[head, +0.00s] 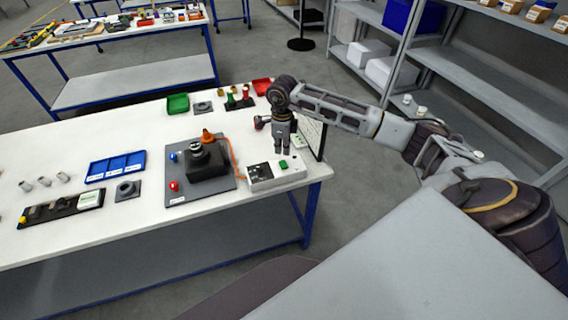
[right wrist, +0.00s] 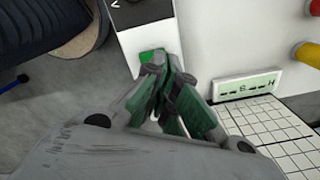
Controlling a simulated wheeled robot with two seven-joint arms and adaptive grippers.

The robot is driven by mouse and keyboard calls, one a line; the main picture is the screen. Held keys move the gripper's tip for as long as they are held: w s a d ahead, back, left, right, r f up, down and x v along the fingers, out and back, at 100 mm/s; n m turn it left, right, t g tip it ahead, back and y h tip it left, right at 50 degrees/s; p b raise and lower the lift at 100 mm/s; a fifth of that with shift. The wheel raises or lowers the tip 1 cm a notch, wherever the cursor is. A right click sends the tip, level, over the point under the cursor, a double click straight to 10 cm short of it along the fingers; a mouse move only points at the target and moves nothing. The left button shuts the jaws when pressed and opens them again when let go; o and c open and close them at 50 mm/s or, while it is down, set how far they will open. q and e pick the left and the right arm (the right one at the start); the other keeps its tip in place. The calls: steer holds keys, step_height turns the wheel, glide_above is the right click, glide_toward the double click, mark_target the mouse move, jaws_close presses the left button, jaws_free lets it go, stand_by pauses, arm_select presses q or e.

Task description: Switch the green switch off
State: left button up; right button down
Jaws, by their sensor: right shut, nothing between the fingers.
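The green switch (head: 284,164) sits on top of a white box (head: 262,180) near the right end of the table. In the right wrist view the green switch (right wrist: 150,56) shows just beyond my fingertips, partly hidden by them, on the white box (right wrist: 148,36). My right gripper (head: 282,146) is shut and empty, pointing down over the table just behind the switch in the head view. In the right wrist view its fingers (right wrist: 166,68) are together beside the switch; I cannot tell whether they touch it. My left gripper is not in view.
A grey board (head: 186,195) with a black block (head: 207,161) and orange cable (head: 231,150) is left of the box. A grid sheet and small display (right wrist: 246,86) lie near the right gripper. Shelves stand on the right.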

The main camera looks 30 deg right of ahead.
steer(key=shift+r+p, duration=0.4)
steer(key=shift+r, duration=0.6)
